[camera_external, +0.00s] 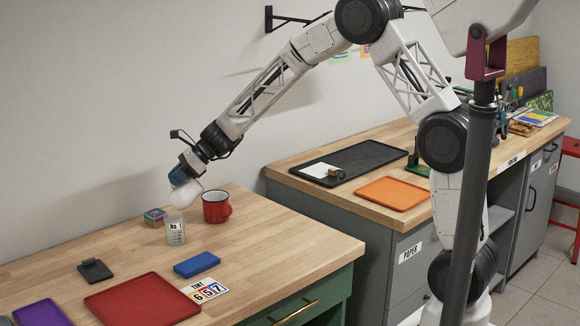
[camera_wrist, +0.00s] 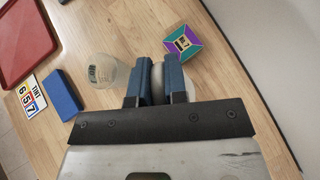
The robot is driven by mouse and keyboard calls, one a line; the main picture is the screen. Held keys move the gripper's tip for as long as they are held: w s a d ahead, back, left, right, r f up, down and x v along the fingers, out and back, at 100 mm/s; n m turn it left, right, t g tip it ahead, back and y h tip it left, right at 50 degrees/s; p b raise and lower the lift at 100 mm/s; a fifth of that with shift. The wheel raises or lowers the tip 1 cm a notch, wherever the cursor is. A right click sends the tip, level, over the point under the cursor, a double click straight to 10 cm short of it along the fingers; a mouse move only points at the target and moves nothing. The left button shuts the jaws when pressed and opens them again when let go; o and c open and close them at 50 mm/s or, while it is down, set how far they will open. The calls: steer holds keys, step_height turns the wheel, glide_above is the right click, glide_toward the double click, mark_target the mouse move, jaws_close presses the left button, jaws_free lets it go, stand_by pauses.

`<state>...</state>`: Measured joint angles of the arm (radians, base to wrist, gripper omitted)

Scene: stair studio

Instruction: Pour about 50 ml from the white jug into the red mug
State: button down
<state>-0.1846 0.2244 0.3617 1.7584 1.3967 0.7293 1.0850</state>
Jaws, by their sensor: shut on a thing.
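My gripper (camera_external: 184,175) is shut on the white jug (camera_external: 187,194) and holds it above the wooden table, beside the red mug. The jug shows as a rounded white shape; its spout and contents cannot be made out. In the wrist view, my gripper's blue fingers (camera_wrist: 159,70) hide most of the jug (camera_wrist: 190,88). I do not see the mug in the wrist view.
A clear glass labelled No. 1 (camera_external: 175,230) stands just below the jug. A colourful cube (camera_external: 154,217), blue block (camera_external: 197,264), number card (camera_external: 206,290), black clip-like item (camera_external: 95,270) and red tray (camera_external: 142,300) lie around. Table right of the mug is clear.

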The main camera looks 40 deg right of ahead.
steer(key=shift+w+a+r+g+h, duration=0.15)
steer(key=shift+a+g+h, duration=0.15)
steer(key=shift+h, duration=0.3)
stand_by(0.3)
steer(key=shift+a+f+h, duration=0.15)
steer(key=shift+f+h, duration=0.15)
steer(key=shift+w+a+f+g+h, duration=0.25)
steer(key=shift+a+f+g+h, duration=0.2)
steer(key=shift+f+h, duration=0.1)
steer(key=shift+w+a+f+g+h, duration=0.4)
steer(key=shift+a+g+h, duration=0.1)
steer(key=shift+a+h, duration=0.5)
steer(key=shift+w+a+f+g+h, duration=0.3)
steer(key=shift+w+a+g+h, duration=0.15)
steer(key=shift+a+h, duration=0.55)
steer(key=shift+w+a+f+g+h, duration=0.35)
steer(key=shift+a+g+h, duration=0.25)
steer(key=shift+h, duration=0.65)
steer(key=shift+a, duration=0.15)
steer(key=shift+r, duration=0.15)
